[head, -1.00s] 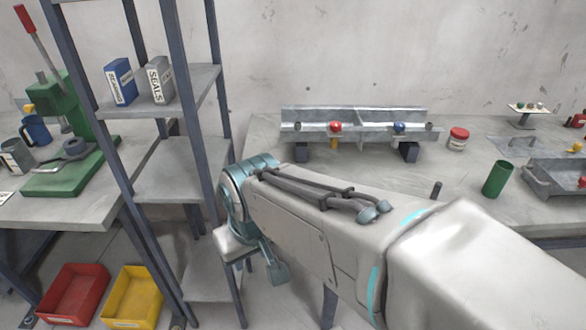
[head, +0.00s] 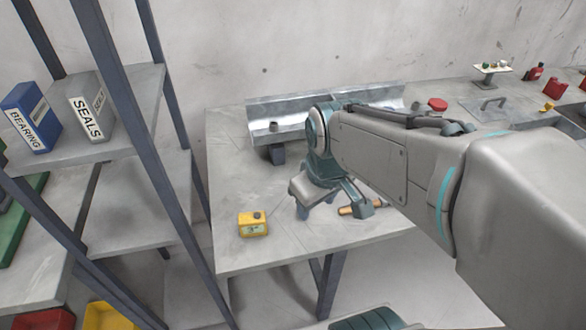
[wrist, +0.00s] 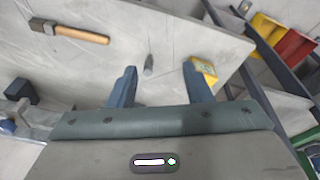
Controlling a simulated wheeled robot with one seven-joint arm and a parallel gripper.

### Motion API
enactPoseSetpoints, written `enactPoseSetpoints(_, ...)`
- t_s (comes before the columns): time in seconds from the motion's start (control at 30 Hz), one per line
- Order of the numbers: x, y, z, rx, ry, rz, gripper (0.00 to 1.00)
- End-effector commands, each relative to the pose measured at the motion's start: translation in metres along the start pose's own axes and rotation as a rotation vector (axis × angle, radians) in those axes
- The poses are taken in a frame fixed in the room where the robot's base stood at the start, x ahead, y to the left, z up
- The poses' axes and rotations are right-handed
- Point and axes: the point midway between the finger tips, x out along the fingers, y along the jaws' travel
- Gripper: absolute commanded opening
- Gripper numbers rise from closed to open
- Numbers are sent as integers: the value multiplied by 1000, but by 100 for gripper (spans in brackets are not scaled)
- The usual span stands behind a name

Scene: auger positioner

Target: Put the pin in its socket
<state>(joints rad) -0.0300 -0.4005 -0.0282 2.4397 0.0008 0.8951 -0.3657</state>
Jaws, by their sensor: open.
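A small grey peg (wrist: 149,66), which looks like the pin, is on the table in the wrist view. It lies in line with the gap between my gripper's (wrist: 159,69) two fingers, apart from both. The fingers are spread with nothing held. In the head view my gripper (head: 334,208) hangs low over the table in front of the metal trough fixture (head: 262,112), and the peg is hidden there. My arm covers the trough's middle.
A yellow box (head: 253,224) stands close beside one finger, also in the wrist view (wrist: 203,70). A wooden-handled tool (wrist: 70,33) lies on the other side. A shelf rack (head: 135,205) stands left of the table.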

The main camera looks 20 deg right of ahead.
Motion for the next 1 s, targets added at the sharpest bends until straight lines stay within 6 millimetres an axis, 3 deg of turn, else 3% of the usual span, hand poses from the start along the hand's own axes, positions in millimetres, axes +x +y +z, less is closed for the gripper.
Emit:
enactPoseSetpoints(0.27,-1,19,-42,-606,-63,-59,45)
enactPoseSetpoints(0.6,16,36,-85,-1322,-99,-159,45)
enactPoseSetpoints(0.8,25,41,-98,-1568,-101,-201,45)
enactPoseSetpoints(1.0,39,42,-98,-1638,-102,-216,45)
